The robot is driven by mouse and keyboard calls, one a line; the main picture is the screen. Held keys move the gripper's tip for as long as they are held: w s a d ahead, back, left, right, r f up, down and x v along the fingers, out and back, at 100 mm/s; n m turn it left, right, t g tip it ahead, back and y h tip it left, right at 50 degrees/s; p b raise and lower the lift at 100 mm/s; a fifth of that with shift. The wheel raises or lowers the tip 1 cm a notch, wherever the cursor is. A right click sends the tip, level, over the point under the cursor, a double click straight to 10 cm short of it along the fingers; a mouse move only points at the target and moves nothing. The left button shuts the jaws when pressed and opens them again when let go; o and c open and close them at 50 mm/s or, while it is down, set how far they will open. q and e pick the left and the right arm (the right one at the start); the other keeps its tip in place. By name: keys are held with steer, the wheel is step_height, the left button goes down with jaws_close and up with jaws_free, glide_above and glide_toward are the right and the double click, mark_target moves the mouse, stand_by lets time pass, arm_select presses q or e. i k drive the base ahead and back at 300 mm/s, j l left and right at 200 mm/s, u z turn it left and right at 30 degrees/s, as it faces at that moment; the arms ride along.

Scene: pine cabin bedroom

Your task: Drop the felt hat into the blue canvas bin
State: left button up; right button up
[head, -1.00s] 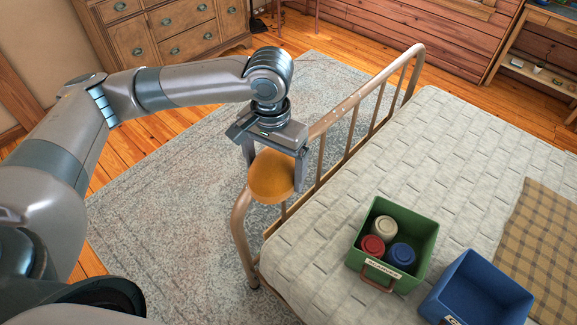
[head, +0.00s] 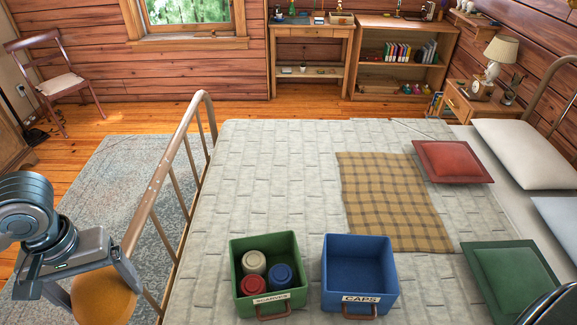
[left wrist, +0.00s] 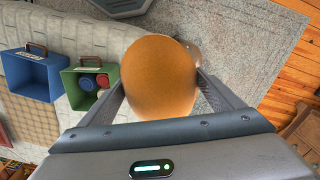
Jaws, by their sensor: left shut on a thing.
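The felt hat (head: 104,296) is a rounded mustard-orange shape at the lower left of the head view, cut by the frame edge. My left gripper (head: 98,285) is shut on it, left of the bed's metal rail. In the left wrist view the hat (left wrist: 161,77) sits between both fingers. The blue canvas bin (head: 359,272), labelled CAPS, stands on the bed and looks empty; it also shows at the left of the left wrist view (left wrist: 32,75). My right gripper is not in view.
A green bin (head: 265,243) labelled SCARVES, holding several rolled items, stands just left of the blue bin. The bed's metal rail (head: 160,177) rises between my left gripper and the bins. A plaid blanket (head: 392,200) and cushions lie farther along the bed.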

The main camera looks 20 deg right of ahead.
mark_target(349, 286)
steer(key=k+l, duration=0.45)
steer(key=l, duration=0.2)
steer(key=k+l+u, duration=0.15)
steer(key=k+l, duration=0.25)
steer(key=l, duration=0.3)
steer(key=k+l, duration=0.5)
steer(key=k+l+u, duration=0.1)
steer(key=k+l, duration=0.35)
steer(key=l, duration=0.25)
